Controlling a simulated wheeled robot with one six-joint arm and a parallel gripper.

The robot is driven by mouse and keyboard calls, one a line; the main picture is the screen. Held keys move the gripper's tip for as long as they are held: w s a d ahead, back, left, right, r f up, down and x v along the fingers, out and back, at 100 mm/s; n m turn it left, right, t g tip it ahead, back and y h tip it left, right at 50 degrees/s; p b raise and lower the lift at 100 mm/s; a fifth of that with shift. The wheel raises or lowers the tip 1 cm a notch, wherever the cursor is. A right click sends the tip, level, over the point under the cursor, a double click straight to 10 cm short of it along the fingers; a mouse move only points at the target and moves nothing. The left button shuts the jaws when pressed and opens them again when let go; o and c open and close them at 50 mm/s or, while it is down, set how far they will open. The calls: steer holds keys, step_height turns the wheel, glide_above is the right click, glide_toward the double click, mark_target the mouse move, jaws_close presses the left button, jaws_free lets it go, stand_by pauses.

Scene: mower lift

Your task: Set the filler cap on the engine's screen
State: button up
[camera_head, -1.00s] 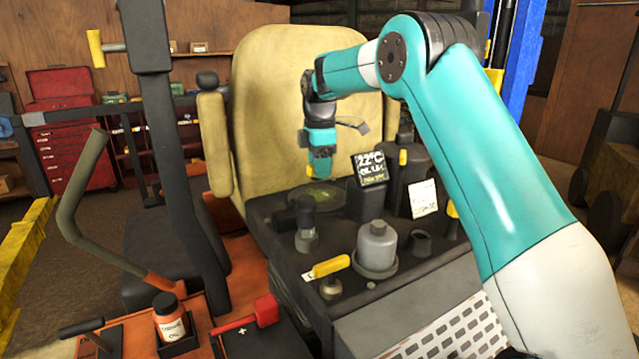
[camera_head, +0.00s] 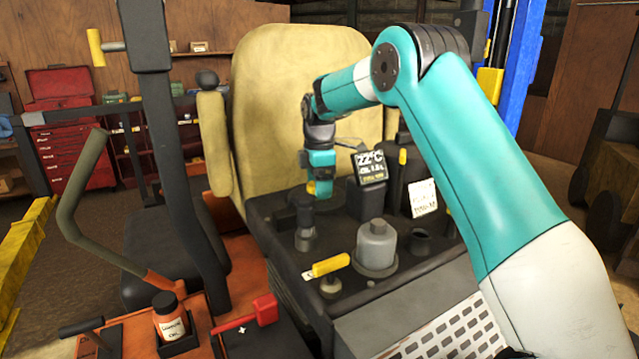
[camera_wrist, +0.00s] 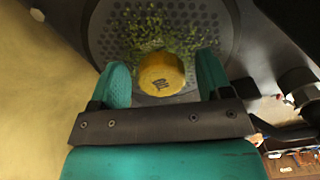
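The yellow filler cap (camera_wrist: 160,73) shows in the wrist view, round with a dark mark on top. It lies between my gripper's two teal fingers (camera_wrist: 163,72), with a narrow gap visible on each side, so the fingers look open around it. Behind it is the round perforated grey screen (camera_wrist: 103,35), strewn with green clippings; the cap is over its near part. In the head view my gripper (camera_head: 320,190) is low over the engine deck, with a bit of the yellow cap (camera_head: 311,187) at its tip. The gripper hides most of the screen there. Exact contact between cap and screen cannot be seen.
A small display (camera_head: 369,166) stands close right of my gripper. A dark post (camera_head: 305,225) is in front, with a grey canister (camera_head: 376,245) and yellow-handled dipstick (camera_head: 330,265) nearer. The tan seat (camera_head: 290,100) rises behind.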

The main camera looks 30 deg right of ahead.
step_height(320, 180, up, 12)
steer(key=s+a+r+m, duration=0.1)
steer(key=s+a+m, duration=0.1)
steer(key=s+a, duration=0.5)
steer(key=s+a+f+m+y, duration=0.1)
steer(key=s+a, duration=0.3)
steer(key=s, duration=0.6)
steer(key=s+a+f+m+y, duration=0.1)
steer(key=s+a+f+m, duration=0.2)
steer(key=s, duration=0.8)
steer(key=s+a+f+m+y, duration=0.2)
steer(key=s+a, duration=0.4)
steer(key=s, duration=0.4)
steer(key=shift+s+a+f, duration=0.2)
steer(key=shift+a+f, duration=0.15)
steer(key=shift+f, duration=0.05)
steer(key=shift+f, duration=0.1)
